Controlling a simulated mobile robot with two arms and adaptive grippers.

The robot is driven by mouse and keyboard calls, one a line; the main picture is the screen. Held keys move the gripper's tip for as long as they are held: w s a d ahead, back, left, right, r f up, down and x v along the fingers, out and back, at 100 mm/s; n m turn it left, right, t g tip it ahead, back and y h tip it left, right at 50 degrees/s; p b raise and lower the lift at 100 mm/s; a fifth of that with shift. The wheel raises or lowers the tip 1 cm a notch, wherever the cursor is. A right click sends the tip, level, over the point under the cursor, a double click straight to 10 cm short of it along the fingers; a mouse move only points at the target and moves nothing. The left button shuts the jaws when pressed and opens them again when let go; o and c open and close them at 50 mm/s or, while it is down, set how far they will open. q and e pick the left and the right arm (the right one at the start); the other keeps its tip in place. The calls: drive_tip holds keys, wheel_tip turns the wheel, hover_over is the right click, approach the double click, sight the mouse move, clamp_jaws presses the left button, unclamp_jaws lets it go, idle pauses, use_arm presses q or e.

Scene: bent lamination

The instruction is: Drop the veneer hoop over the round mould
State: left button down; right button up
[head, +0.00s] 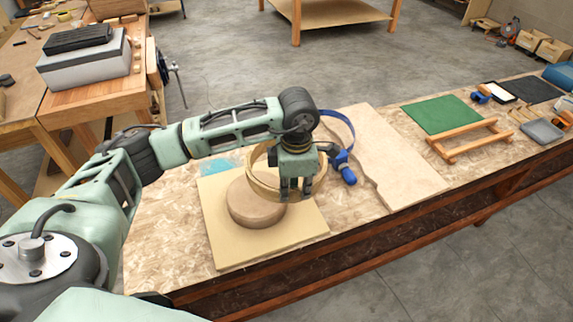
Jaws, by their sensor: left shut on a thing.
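The round mould (254,206) is a low brown disc on a square pale board (284,246) on the workbench. The veneer hoop (258,184) is a thin pale ring. My left gripper (297,193) points down and is shut on the hoop's wall. The hoop looks held above the board, partly over the mould's right and back side in the picture and not centred on it. The gripper hides part of the hoop and the mould's right edge. I cannot tell the exact height of the hoop. My right gripper is out of view.
A blue strap clamp (345,168) lies just right of the gripper, by a large pale sheet (397,172). A green mat (441,115) and a wooden frame (470,140) lie farther right. The bench's front edge is close to the board.

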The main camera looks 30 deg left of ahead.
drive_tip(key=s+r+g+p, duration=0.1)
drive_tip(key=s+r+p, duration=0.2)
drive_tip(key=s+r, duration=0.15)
use_arm(q)
drive_tip(key=shift+w+a+f+n+b, duration=0.5)
drive_tip(key=shift+f+n+b, duration=0.55)
drive_tip(key=shift+f+n, duration=0.65)
drive_tip(key=shift+w+a+f+n+b, duration=0.35)
drive_tip(key=shift+a+f+n+b, duration=0.5)
drive_tip(key=shift+f+n, duration=0.85)
drive_tip(key=shift+w+a+f+n+b, duration=0.4)
drive_tip(key=shift+f+n+b, duration=0.8)
drive_tip(key=shift+f+n, duration=0.5)
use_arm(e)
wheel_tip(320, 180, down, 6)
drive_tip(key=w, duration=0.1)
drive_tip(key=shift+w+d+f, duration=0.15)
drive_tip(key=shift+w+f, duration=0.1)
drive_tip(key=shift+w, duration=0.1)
use_arm(q)
drive_tip(key=c, duration=1.8)
unclamp_jaws()
